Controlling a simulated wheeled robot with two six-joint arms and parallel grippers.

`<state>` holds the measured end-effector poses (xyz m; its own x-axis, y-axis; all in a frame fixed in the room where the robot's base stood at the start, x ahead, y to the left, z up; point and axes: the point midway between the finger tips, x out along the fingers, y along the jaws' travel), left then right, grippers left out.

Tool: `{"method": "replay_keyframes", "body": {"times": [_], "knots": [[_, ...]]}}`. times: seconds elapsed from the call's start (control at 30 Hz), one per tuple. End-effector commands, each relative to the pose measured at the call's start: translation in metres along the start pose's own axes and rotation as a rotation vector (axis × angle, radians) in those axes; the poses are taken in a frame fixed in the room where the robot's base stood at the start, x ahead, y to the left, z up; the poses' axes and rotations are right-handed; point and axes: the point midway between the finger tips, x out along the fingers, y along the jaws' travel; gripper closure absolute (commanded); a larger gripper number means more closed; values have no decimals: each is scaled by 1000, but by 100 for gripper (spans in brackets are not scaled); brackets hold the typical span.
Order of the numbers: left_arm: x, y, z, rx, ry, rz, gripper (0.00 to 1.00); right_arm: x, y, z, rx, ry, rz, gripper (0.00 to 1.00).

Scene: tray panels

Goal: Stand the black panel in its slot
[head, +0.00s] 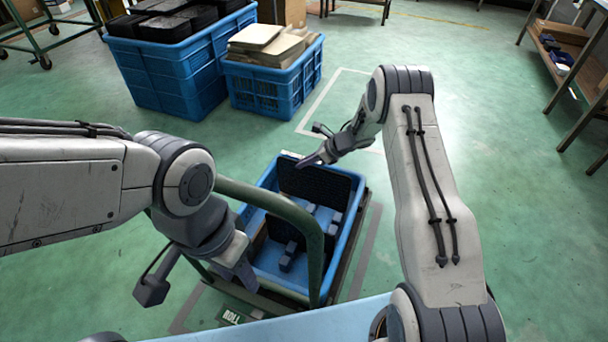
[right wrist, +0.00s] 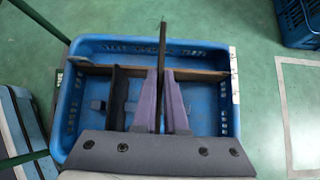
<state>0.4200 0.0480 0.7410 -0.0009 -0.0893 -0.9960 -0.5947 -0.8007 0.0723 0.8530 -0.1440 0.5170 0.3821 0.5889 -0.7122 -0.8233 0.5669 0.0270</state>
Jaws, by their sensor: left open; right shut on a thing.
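The black panel (head: 316,186) is upright inside the blue crate (head: 345,245) in the head view. My right gripper (head: 308,161) is shut on its upper edge. In the right wrist view the panel (right wrist: 162,70) shows edge-on as a thin dark strip between my two purplish fingers (right wrist: 162,100). I cannot tell whether its lower edge is seated in a slot. Small dark slot blocks (head: 290,255) are on the crate floor. A second dark panel (right wrist: 117,97) stands apart, left of the fingers. My left gripper (head: 243,276) is open and empty at the crate's near left side.
A green rail (head: 312,235) arches at the crate's near left side. A brown divider (right wrist: 205,76) crosses the crate. Behind are a large blue bin (head: 165,75) of black items and a smaller one (head: 265,88) of beige pieces. Open floor (head: 530,220) lies right.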

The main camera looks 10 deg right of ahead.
Motion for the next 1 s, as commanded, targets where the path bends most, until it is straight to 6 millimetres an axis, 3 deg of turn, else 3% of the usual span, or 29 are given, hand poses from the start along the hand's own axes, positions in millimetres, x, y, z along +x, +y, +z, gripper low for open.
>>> {"method": "replay_keyframes", "body": {"times": [0.03, 0.27, 0.63, 1.0], "knots": [[8, 0, 0, 0, 1, 0, 55, 6, -4, -2, -12, -2, -5, 100], [14, -1, 1, 0, 1, 0, 55, 11, -8, -6, -23, 0, -8, 100], [39, -3, 2, 0, 1, 0, 55, 38, -9, -32, -20, -1, -7, 100], [40, -3, 2, 0, 0, 0, 55, 41, -9, -35, -21, -1, -8, 100]]}}
